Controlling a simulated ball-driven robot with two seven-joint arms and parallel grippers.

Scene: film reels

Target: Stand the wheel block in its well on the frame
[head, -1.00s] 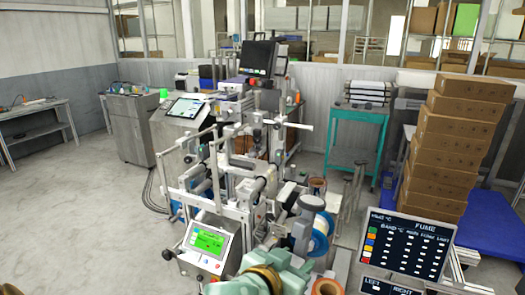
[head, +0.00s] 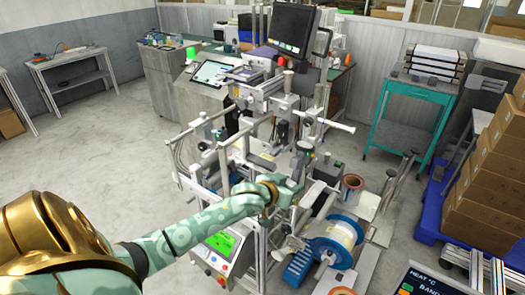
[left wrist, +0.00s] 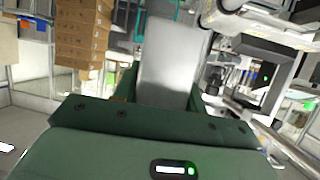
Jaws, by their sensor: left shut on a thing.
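My left gripper (head: 296,184) reaches in from the left to the front right part of the machine's metal frame (head: 256,250). It is shut on the wheel block (left wrist: 168,62), which shows in the left wrist view as a smooth pale grey slab rising between the green fingers. In the head view the block is mostly hidden by the gripper and the frame's parts. I cannot make out the well, nor tell whether the block touches the frame. My right gripper is not in view.
A white-and-blue reel (head: 333,238) sits just right of and below the left gripper. A green-lit touch panel (head: 222,244) is at the frame's front. Rods and a monitor (head: 292,28) crowd behind. Stacked cartons (head: 490,185) stand at right. Open floor lies left.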

